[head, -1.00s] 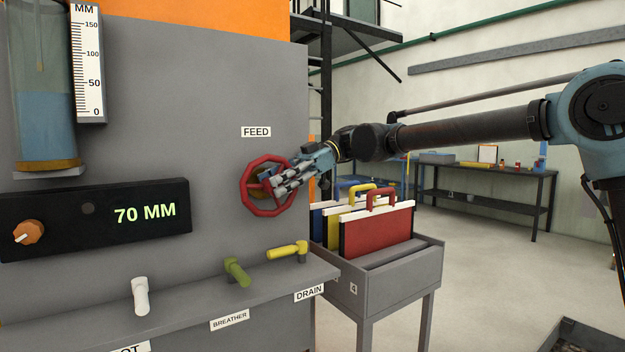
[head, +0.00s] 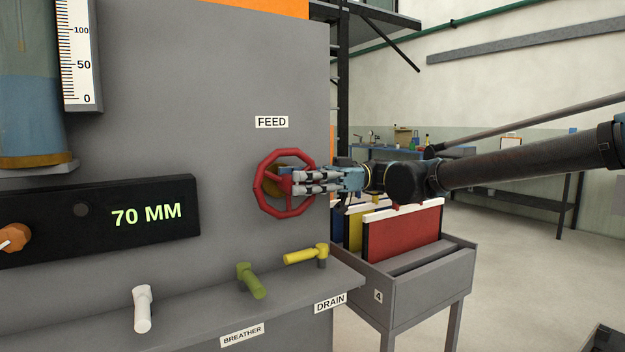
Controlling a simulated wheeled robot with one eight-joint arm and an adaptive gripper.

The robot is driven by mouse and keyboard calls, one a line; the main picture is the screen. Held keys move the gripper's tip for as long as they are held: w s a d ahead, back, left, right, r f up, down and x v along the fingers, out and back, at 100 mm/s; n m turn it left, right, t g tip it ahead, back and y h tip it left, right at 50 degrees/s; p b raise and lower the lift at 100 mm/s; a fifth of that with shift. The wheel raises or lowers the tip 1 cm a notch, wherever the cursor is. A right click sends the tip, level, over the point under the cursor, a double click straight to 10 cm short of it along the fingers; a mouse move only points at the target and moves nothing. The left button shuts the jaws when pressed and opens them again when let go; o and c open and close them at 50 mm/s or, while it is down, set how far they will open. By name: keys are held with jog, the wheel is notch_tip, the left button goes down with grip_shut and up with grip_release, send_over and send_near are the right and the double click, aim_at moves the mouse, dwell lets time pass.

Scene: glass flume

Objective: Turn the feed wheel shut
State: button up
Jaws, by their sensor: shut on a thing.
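The red feed wheel (head: 258,187) is mounted on the grey panel, under the FEED label (head: 271,122). My gripper (head: 296,183) reaches in from the right, its fingers lying across the right side of the wheel. It is shut on the wheel; the fingers hide part of the rim and a spoke there. The display (head: 147,216) left of the wheel reads 70 MM. The glass cylinder (head: 30,105) at the far left holds bluish water.
Below the wheel, a ledge carries a yellow drain handle (head: 305,254), a green breather handle (head: 251,280) and a white handle (head: 142,309). An orange knob (head: 14,238) sits by the display. A grey rack (head: 433,290) of coloured boards stands at the right under my arm.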

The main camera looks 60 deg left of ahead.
jog(key=shift+w+a+r, duration=0.1)
jog(key=shift+w, duration=0.05)
jog(key=o, duration=1.5)
jog(key=shift+w, duration=0.1)
jog(key=w+d+f, duration=0.1)
jog(key=w, duration=1.1)
